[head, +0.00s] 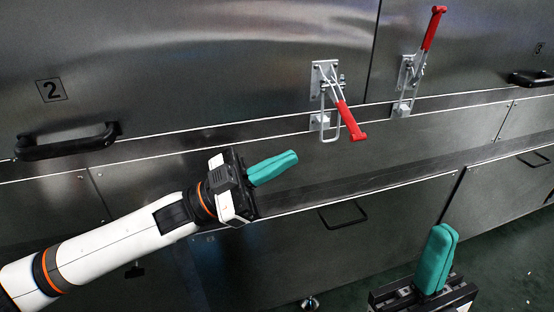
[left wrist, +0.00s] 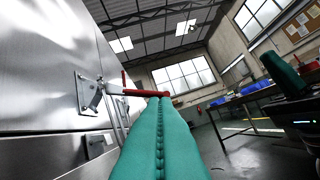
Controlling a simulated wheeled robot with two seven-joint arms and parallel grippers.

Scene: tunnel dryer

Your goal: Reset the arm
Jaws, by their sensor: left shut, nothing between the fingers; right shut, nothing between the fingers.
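My left gripper (head: 273,168) reaches in from the left of the head view, in front of the steel dryer wall. Its teal fingers are shut together with nothing between them, below and left of a red-handled toggle latch (head: 350,120) and apart from it. In the left wrist view the shut left fingers (left wrist: 162,140) fill the lower middle, with the latch's red handle (left wrist: 135,88) beyond them. My right gripper (head: 436,258) is at the lower right of the head view, fingers pointing up, shut and empty. It also shows at the right of the left wrist view (left wrist: 283,75).
A second latch (head: 430,30) has its red handle pointing up. Black handles sit on the panels at left (head: 65,142) and far right (head: 530,78). A narrow ledge (head: 370,175) runs below the latches. The left wrist view shows a workbench (left wrist: 250,98) and open floor.

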